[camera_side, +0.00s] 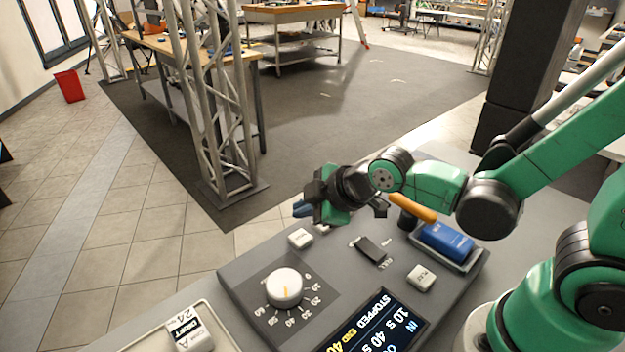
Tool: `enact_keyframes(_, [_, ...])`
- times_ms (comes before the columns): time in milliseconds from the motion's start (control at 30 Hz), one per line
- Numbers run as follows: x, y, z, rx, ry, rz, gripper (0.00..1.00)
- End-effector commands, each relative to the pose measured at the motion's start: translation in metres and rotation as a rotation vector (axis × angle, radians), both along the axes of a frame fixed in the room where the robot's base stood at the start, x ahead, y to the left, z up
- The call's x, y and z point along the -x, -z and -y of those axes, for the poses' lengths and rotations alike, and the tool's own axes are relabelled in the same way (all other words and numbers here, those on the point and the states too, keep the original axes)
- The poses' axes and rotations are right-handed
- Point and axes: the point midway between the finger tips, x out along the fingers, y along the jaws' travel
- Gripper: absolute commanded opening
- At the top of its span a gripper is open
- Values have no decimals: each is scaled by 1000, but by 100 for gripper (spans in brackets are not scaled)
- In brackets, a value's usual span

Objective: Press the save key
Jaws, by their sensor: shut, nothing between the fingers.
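The grey control panel (235,277) carries several white keys. One white key (300,238) sits at the panel's far left edge, its label too small to read. Another pale key (321,229) beside it is partly hidden by my gripper. A third key (421,278), seemingly marked PLAY, is at the right. I cannot tell which is the save key. My gripper (303,208) is shut and empty, with blue fingertips pointing left, above and behind the far keys, apparently not touching them.
A white dial (284,287), a dark switch (371,250) and a lit screen (371,325) reading STOPPED are on the panel. A blue block (446,241) and an orange-handled item (412,208) are at right. A labelled white item (189,331) lies in the left tray.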

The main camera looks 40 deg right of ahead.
Motion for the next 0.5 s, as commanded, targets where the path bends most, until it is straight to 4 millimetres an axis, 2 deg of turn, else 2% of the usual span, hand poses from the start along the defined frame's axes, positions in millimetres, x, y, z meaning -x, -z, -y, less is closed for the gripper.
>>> enact_keyframes(200, [-1, 18, 0, 0, 0, 0, 0])
enact_keyframes(500, [0, 27, 0, 0, 0, 0, 0])
